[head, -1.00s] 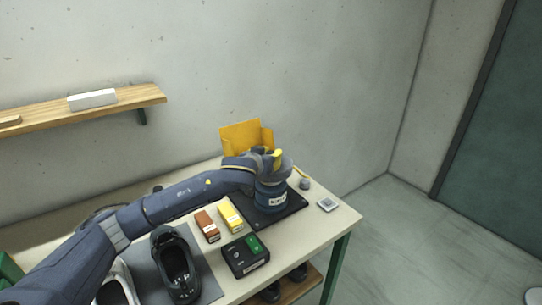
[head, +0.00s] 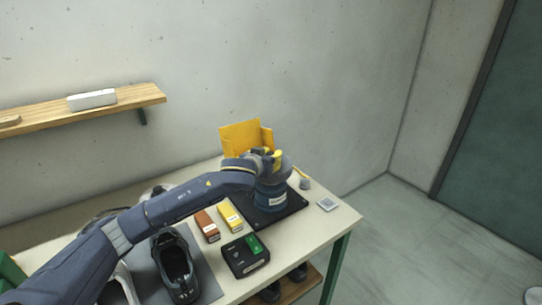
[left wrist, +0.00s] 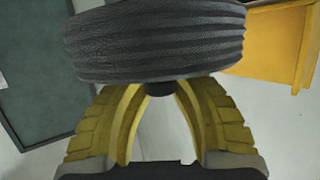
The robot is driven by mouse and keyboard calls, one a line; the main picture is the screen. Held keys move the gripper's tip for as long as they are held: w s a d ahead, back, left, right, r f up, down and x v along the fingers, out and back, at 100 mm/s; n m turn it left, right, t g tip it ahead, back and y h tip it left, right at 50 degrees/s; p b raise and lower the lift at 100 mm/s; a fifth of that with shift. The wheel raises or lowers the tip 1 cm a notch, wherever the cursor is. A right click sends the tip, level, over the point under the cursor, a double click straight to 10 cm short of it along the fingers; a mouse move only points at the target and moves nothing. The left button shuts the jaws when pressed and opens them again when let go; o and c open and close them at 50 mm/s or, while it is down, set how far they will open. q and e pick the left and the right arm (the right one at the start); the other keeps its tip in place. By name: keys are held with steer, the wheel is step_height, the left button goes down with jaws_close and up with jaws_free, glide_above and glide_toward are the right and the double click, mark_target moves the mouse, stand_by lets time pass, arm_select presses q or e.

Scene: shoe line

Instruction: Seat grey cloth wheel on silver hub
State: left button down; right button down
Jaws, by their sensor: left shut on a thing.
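The grey cloth wheel (left wrist: 160,42) fills the top of the left wrist view, its ribbed edge facing the camera. A short dark stub (left wrist: 159,88) sticks out from it between the yellow fingers of my left gripper (left wrist: 158,98). The fingers are closed around that stub, so the gripper holds the wheel. In the head view my left gripper (head: 272,157) is over the top of the blue machine (head: 270,196). The silver hub is hidden there, and I cannot tell whether the wheel touches it. My right gripper is not in view.
A yellow guard (head: 242,137) stands behind the machine, close to my gripper. The machine sits on a black plate (head: 290,212). A black control box (head: 246,256), an orange box (head: 207,225), a yellow box (head: 230,216) and a dark shoe (head: 177,268) lie nearer.

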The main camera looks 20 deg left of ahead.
arm_select(q)
steer(key=shift+f, duration=0.35)
steer(key=c, duration=1.5)
jaws_free()
steer(key=shift+f, duration=0.1)
